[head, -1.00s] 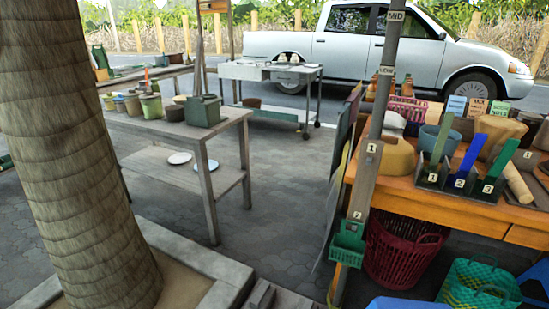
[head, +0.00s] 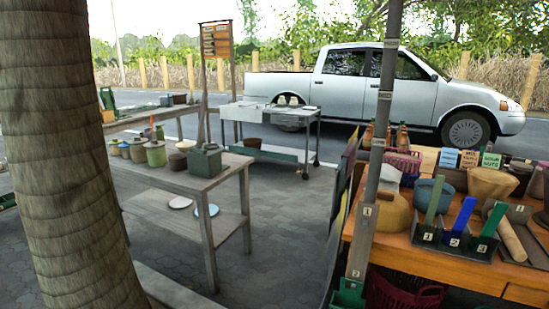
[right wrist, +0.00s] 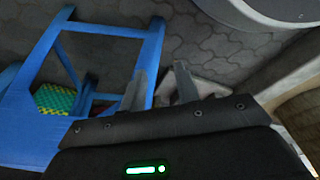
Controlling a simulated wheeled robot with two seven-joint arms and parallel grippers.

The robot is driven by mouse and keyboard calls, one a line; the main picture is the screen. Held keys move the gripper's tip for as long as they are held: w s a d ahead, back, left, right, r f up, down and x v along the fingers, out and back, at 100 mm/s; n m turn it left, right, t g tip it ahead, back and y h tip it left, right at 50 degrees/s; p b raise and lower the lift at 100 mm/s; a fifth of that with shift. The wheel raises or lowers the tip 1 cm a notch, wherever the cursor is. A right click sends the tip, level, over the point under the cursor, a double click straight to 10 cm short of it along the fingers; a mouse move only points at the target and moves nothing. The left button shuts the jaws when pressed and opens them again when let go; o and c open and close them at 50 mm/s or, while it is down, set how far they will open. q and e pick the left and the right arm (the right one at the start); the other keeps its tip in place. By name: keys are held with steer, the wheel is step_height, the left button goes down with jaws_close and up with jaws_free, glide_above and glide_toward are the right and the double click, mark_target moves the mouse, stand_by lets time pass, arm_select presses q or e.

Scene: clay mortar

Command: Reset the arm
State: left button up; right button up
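My right gripper (right wrist: 160,88) shows in the right wrist view, with its two grey fingers apart and nothing between them. It hangs above the paved ground, beside a blue plastic stool (right wrist: 85,30). Neither of my grippers shows in the head view, and my left gripper is in no view.
A grey table (head: 218,178) with pots stands left of centre. A thick palm trunk (head: 62,150) fills the left side. Paved floor (head: 285,215) between the tables is clear.

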arm_select(q)
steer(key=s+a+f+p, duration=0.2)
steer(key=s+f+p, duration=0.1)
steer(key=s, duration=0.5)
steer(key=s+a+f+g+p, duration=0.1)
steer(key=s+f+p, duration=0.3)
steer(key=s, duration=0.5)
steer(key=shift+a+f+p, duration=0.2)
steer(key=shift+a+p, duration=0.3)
steer(key=shift+p, duration=0.15)
arm_select(e)
steer(key=s+d+f, duration=0.2)
steer(key=s+f, duration=0.1)
steer(key=s, duration=0.5)
steer(key=s+d+f+g, duration=0.1)
steer(key=s+f, duration=0.3)
steer(key=s, duration=0.5)
steer(key=shift+d+f, duration=0.2)
steer(key=shift+d, duration=0.4)
